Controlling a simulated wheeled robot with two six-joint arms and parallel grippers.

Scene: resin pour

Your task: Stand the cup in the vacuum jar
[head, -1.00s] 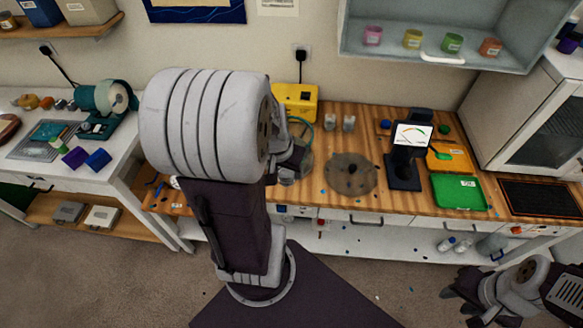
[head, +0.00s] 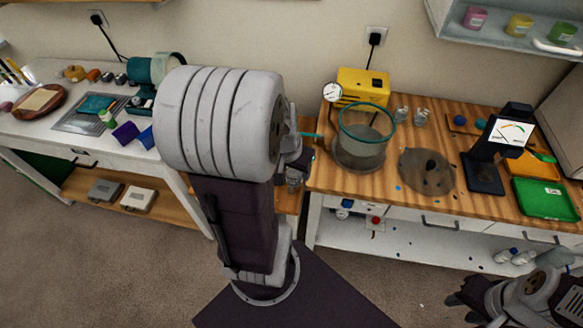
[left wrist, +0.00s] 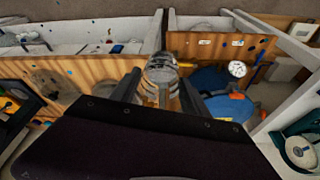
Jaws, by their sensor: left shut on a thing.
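The vacuum jar (head: 362,150) is a clear open glass vessel with a teal rim, standing on a round base on the wooden bench. My left gripper (head: 300,160) is left of the jar, at the bench's left edge, mostly hidden by my arm. It is shut on a clear cup (head: 294,179), of which only a part shows below the fingers. In the left wrist view the cup (left wrist: 161,72) sits between the two dark fingers. My right gripper (head: 466,303) is at the lower right, away from the bench; its opening is unclear.
A grey round lid with a dark knob (head: 428,172) lies right of the jar. The yellow pump (head: 362,86) and gauge (head: 332,92) stand behind it. Small glasses (head: 402,114), a scale (head: 487,170) and a green tray (head: 545,200) are further right.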

